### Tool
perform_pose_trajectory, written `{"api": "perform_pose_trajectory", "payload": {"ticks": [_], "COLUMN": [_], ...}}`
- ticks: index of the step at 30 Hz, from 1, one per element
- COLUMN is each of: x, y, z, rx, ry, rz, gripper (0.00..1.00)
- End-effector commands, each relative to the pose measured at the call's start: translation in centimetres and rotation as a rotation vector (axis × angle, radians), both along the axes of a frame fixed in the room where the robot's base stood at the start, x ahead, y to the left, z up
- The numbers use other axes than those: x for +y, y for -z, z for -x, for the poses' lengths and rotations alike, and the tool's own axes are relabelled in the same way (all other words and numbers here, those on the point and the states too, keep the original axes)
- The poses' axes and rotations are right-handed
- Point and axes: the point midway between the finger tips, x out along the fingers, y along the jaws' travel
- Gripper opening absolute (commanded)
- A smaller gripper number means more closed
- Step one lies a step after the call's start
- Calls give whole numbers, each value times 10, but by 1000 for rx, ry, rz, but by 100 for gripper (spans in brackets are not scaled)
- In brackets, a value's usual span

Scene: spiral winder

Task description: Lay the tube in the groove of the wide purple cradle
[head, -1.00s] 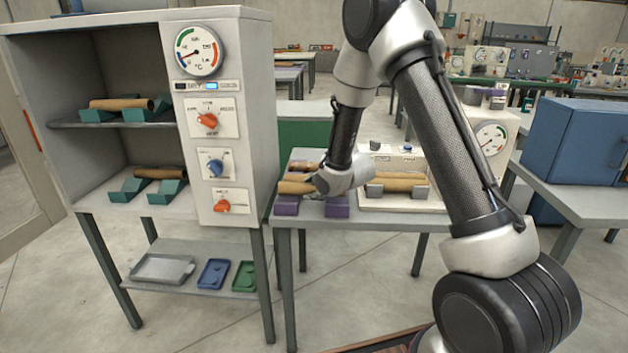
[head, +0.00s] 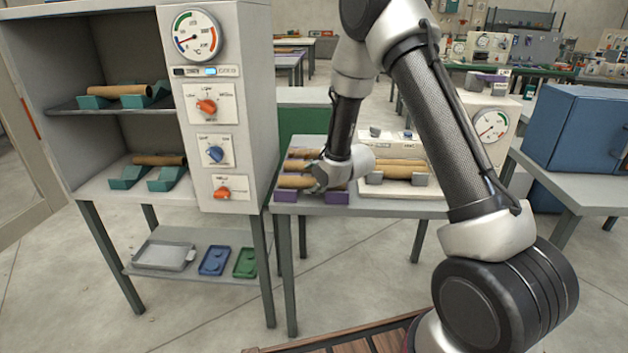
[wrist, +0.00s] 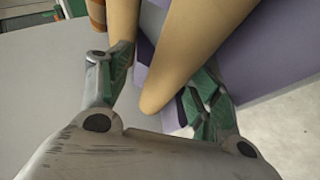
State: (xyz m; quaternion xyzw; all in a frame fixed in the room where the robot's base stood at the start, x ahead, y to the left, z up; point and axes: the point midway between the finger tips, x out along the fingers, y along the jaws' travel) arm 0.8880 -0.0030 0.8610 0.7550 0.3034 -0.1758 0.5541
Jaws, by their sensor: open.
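A tan tube (head: 294,182) lies along the front of the side table, over the purple cradle (head: 286,196). My gripper (head: 316,179) is low at the tube's right end. In the wrist view, my open gripper (wrist: 164,72) has one green-padded finger on each side of the tan tube (wrist: 195,50), whose near end shows between them. The purple cradle (wrist: 250,55) shows beneath and to the right. A second tan tube (wrist: 121,18) lies beyond the left finger. How deeply the near tube sits in the groove cannot be told.
A cream machine (head: 398,182) with another tan tube across it stands right of my gripper on the table. A grey cabinet (head: 262,110) with dials and tubes on green cradles stands at left. A blue box (head: 585,130) sits on the right table.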

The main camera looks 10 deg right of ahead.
Motion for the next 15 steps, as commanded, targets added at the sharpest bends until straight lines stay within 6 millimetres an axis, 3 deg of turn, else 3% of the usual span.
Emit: {"api": "perform_pose_trajectory", "payload": {"ticks": [5, 15], "x": [-6, -26], "y": [-12, -56], "z": [15, 71], "rx": [2, 1], "ry": [3, 3], "rz": [1, 0], "gripper": [65, 65]}}
